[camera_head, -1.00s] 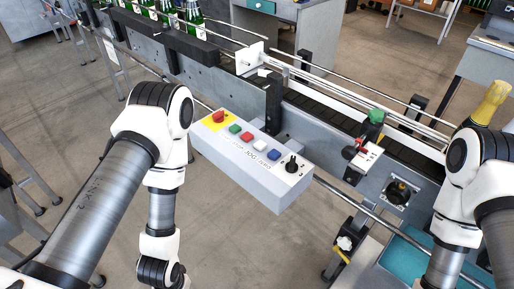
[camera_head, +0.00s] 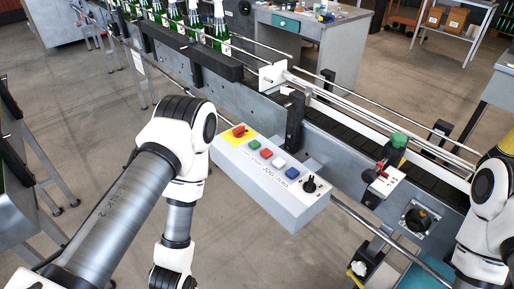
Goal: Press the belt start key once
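A grey control box (camera_head: 290,205) stands in front of the conveyor, right of my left arm. Its top carries a red mushroom button on a yellow plate (camera_head: 238,131), a green key (camera_head: 254,145), a red key (camera_head: 266,153), a white key (camera_head: 279,163), a blue key (camera_head: 292,173) and a black knob (camera_head: 309,184). The printed labels are too small to read surely. My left arm's links are beside the box, apart from the keys; its gripper is out of the frame. My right arm is at the right edge, its gripper also out of the frame.
The conveyor belt (camera_head: 352,137) runs behind the box, with green bottles (camera_head: 193,20) at its upper left. A small white box (camera_head: 383,182), a green knob (camera_head: 399,140) and a black dial (camera_head: 417,219) are on the right. Bare floor lies at the front.

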